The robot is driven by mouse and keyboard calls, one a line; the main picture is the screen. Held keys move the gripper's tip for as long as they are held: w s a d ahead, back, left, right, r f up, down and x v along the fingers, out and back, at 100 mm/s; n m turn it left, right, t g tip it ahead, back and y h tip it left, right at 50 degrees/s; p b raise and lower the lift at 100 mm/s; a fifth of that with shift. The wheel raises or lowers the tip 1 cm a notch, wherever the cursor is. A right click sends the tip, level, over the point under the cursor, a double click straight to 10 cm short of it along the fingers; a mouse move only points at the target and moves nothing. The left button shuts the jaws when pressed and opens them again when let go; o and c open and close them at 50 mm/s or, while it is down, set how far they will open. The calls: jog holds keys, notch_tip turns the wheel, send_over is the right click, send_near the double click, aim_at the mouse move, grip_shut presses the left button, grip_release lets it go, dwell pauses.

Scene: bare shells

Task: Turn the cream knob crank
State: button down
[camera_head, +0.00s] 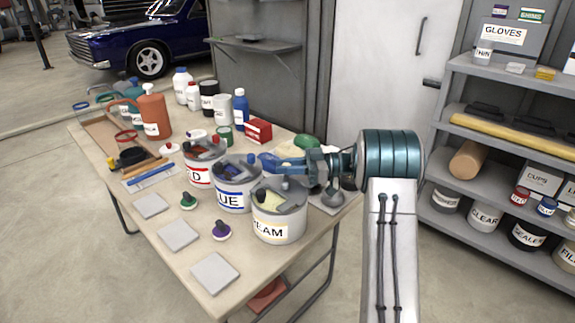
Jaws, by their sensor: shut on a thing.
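My gripper (322,166) is over the far right end of the workbench, behind the can labelled CREAM (280,224). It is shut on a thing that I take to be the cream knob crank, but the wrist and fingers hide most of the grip. I cannot make out the knob itself. A blue part (286,164) reaches left from the gripper, behind the CREAM can and towards the BLUE can. A grey rounded part (332,196) sits just below the gripper.
The RED can (198,174) and the BLUE can (232,202) stand left of the CREAM can, close to the gripper. Bottles stand at the back of the bench (170,208). Grey tiles (214,272) lie at the front. A loaded shelf (510,215) stands on the right.

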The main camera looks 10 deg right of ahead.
jog(key=c, duration=1.3)
grip_release()
jog(key=shift+a, duration=0.15)
jog(key=d, duration=0.4)
jog(key=s+d, duration=0.1)
jog(key=d, duration=0.8)
jog(key=shift+s+d, duration=0.35)
jog(key=shift+d, duration=0.05)
jog(key=shift+r, duration=0.1)
